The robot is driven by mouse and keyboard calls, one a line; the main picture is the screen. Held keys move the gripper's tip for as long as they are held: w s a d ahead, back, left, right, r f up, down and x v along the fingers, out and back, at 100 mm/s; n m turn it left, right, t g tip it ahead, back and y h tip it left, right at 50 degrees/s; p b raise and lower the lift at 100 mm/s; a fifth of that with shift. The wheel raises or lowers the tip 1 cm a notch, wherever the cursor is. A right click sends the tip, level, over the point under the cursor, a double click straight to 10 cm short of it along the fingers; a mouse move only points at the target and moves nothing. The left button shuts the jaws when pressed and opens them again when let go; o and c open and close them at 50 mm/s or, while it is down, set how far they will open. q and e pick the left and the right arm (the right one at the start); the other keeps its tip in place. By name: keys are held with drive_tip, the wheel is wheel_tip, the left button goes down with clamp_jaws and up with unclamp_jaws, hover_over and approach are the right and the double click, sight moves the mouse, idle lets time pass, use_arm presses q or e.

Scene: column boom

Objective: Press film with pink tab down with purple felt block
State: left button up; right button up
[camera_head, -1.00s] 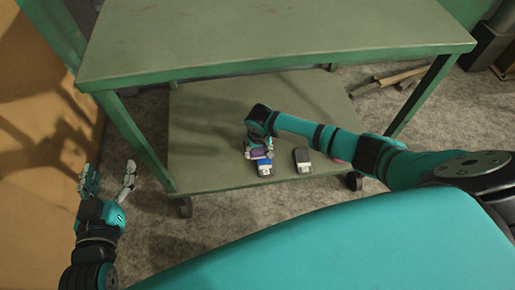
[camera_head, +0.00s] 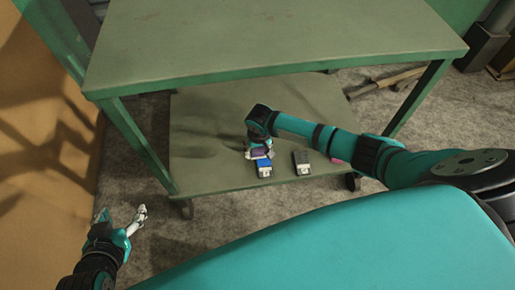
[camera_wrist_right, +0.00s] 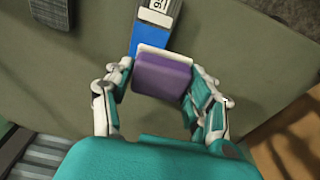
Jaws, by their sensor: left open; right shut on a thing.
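The purple felt block (camera_wrist_right: 162,76), with a pale layer along its far edge, is held between the fingers of my right gripper (camera_wrist_right: 160,84). In the head view my right gripper (camera_head: 259,150) is low over the lower shelf, beside a blue device (camera_head: 264,168). The blue device also shows in the wrist view (camera_wrist_right: 152,29), just beyond the block. I cannot tell whether block and device touch. No clear film or pink tab shows on the blue device. A small pink thing (camera_head: 337,161) is partly hidden by my right arm. My left gripper (camera_head: 121,220) is open and empty, left of the shelf.
A dark grey device (camera_head: 302,162) lies right of the blue one on the lower shelf (camera_head: 215,165). The green upper tabletop (camera_head: 270,35) overhangs the shelf. Table legs stand left and right. A tan panel (camera_head: 40,180) is at far left.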

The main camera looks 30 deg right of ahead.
drive_tip(key=shift+r+p, duration=0.7)
use_arm(q)
drive_tip(key=s+a+f+g, duration=0.2)
drive_tip(key=s+g, duration=0.1)
drive_tip(key=s, duration=0.2)
drive_tip(key=s+a+f+g+y+p, duration=0.1)
drive_tip(key=s+a+g, duration=0.1)
drive_tip(key=s, duration=0.3)
drive_tip(key=shift+s+a+f+g+y, duration=0.15)
drive_tip(key=shift+s+f+g+y, duration=0.2)
drive_tip(key=shift+g, duration=0.25)
use_arm(e)
drive_tip(key=shift+r, duration=0.55)
